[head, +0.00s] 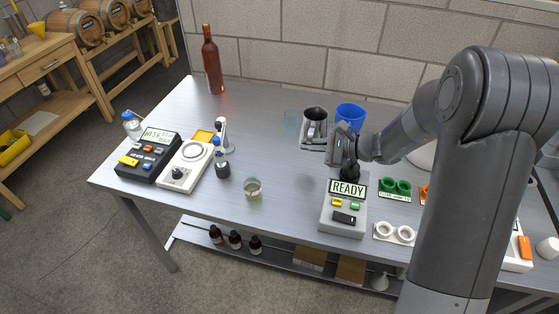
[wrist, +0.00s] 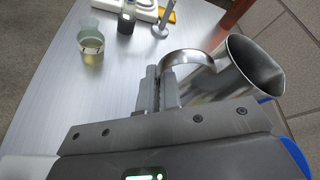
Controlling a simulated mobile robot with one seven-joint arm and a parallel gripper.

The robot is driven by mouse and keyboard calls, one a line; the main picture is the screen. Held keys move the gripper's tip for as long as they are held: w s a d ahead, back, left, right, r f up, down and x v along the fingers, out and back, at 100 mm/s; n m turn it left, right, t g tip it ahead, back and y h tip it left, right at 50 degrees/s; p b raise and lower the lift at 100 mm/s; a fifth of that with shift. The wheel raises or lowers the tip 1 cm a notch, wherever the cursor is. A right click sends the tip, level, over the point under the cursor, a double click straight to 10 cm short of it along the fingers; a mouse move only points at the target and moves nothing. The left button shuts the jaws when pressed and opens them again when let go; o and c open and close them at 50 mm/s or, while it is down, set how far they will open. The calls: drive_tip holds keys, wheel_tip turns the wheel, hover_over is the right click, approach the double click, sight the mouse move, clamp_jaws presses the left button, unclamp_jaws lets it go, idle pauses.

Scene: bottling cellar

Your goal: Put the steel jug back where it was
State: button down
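The steel jug (head: 315,115) is upright or nearly so at the back middle of the metal table (head: 275,135). In the wrist view the jug (wrist: 255,65) shows its open mouth, and its curved handle reaches to my fingers. My gripper (wrist: 160,88) is shut on the handle, with the two fingers close together around it. In the head view my gripper (head: 322,143) is at the jug's lower front and hides part of it. I cannot tell whether the jug's base touches the table.
A device reading READY (head: 343,213) stands in front. A beaker (head: 252,188), a scale (head: 187,165) and a brown bottle (head: 211,62) are to the left. The table's middle is clear.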

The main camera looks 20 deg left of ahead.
drive_tip(key=a+f, duration=0.2)
drive_tip(key=a, duration=0.1)
drive_tip(key=a+f, duration=0.2)
drive_tip(key=a, duration=0.1)
drive_tip(key=a+f, duration=0.2)
drive_tip(key=a, duration=0.1)
drive_tip(key=shift+a, duration=0.4)
drive_tip(key=shift+f, duration=1.9)
drive_tip(key=c, duration=1.6)
unclamp_jaws()
